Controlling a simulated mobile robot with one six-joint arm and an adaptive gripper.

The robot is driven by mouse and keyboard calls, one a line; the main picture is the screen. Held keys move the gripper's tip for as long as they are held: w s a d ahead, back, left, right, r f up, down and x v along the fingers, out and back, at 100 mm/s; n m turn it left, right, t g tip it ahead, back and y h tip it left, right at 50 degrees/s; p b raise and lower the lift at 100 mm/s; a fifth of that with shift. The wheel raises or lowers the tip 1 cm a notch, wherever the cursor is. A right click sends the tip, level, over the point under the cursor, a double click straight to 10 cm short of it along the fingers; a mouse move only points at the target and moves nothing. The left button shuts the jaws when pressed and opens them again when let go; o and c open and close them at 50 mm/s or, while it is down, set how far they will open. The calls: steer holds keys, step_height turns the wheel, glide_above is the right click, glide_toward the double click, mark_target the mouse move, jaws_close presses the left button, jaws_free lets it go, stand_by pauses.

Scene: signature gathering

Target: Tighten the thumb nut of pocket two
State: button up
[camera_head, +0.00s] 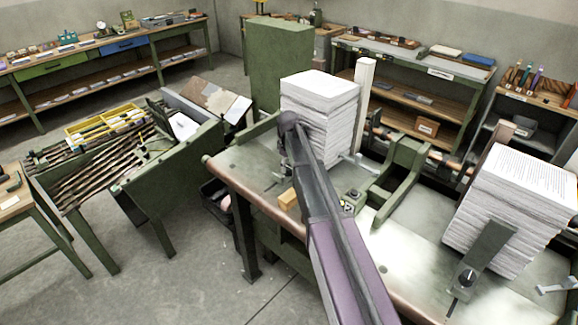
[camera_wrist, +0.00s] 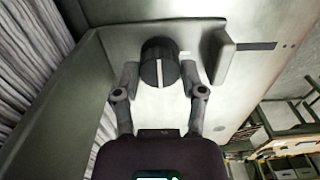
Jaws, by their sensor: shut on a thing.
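A black round thumb nut (camera_wrist: 160,58) with a white line across its face sits on a grey metal plate (camera_wrist: 90,60) in the wrist view. My gripper (camera_wrist: 160,78) has one finger on each side of the nut and is shut on it. The white line points nearly straight along the picture's height, and a short pale mark shows on the plate to its right. Page edges of a paper stack (camera_wrist: 30,65) show at left. In the head view my arm reaches to the left paper stack (camera_head: 320,90), hiding the gripper and nut. No pocket number is readable.
A metal block (camera_wrist: 221,60) stands close to the right of the nut. On the bench (camera_head: 240,178), a second paper stack (camera_head: 515,205) stands at right behind a clamp plate (camera_head: 482,262). A green cabinet (camera_head: 278,65) and shelves stand behind; open floor lies at front left.

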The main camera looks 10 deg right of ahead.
steer(key=m, duration=0.8)
steer(key=shift+m, duration=0.4)
steer(key=m, duration=0.4)
steer(key=shift+m, duration=2.5)
steer(key=o, duration=1.2)
steer(key=shift+c, duration=0.2)
